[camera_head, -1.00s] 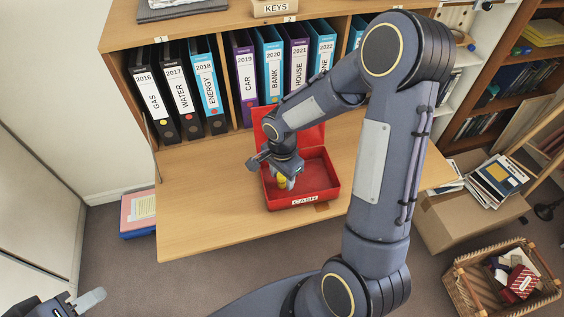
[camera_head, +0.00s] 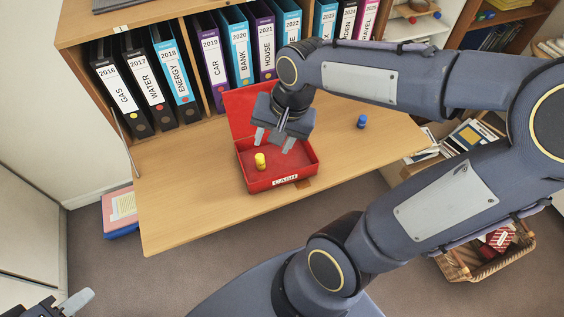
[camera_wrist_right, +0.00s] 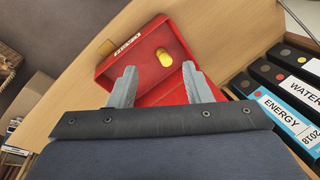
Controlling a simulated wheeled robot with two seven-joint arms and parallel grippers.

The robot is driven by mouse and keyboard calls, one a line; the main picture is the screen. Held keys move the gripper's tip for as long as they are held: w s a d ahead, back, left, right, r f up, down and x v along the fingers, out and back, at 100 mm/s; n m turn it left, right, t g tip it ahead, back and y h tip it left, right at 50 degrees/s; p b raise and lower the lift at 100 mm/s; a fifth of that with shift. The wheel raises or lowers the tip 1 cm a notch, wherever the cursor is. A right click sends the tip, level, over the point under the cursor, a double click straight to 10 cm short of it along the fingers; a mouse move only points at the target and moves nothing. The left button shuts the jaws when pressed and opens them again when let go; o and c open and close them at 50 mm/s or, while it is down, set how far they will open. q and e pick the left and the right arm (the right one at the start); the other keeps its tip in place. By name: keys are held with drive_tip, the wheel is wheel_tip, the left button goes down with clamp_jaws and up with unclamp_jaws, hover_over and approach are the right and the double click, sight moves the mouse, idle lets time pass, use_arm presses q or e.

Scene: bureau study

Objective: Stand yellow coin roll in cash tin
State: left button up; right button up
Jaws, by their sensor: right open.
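The yellow coin roll (camera_head: 260,161) stands upright inside the open red cash tin (camera_head: 284,176), toward its left side. In the right wrist view the yellow coin roll (camera_wrist_right: 164,57) shows beyond the fingertips, inside the red tin (camera_wrist_right: 128,47). My right gripper (camera_head: 274,145) is open and empty above the back of the tin, apart from the roll. Its spread fingers also show in the right wrist view (camera_wrist_right: 160,78). My left gripper (camera_head: 76,302) is only partly in frame at the lower left corner, and its jaw state cannot be made out.
A blue coin roll (camera_head: 361,121) stands on the wooden desk surface (camera_head: 195,205) to the right of the tin. Labelled binders (camera_head: 165,75) line the shelf behind. A wicker basket (camera_head: 456,267) sits on the floor at right. The desk left of the tin is clear.

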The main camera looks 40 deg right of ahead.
drive_tip(key=s+a+r+n+t+y, duration=0.1)
drive_tip(key=s+a+n+t, duration=0.2)
drive_tip(key=s+n, duration=0.4)
drive_tip(key=shift+s+a+r+n+y, duration=0.2)
drive_tip(key=shift+s+n+y, duration=0.2)
drive_tip(key=shift+s, duration=0.5)
drive_tip(key=shift+c, duration=0.4)
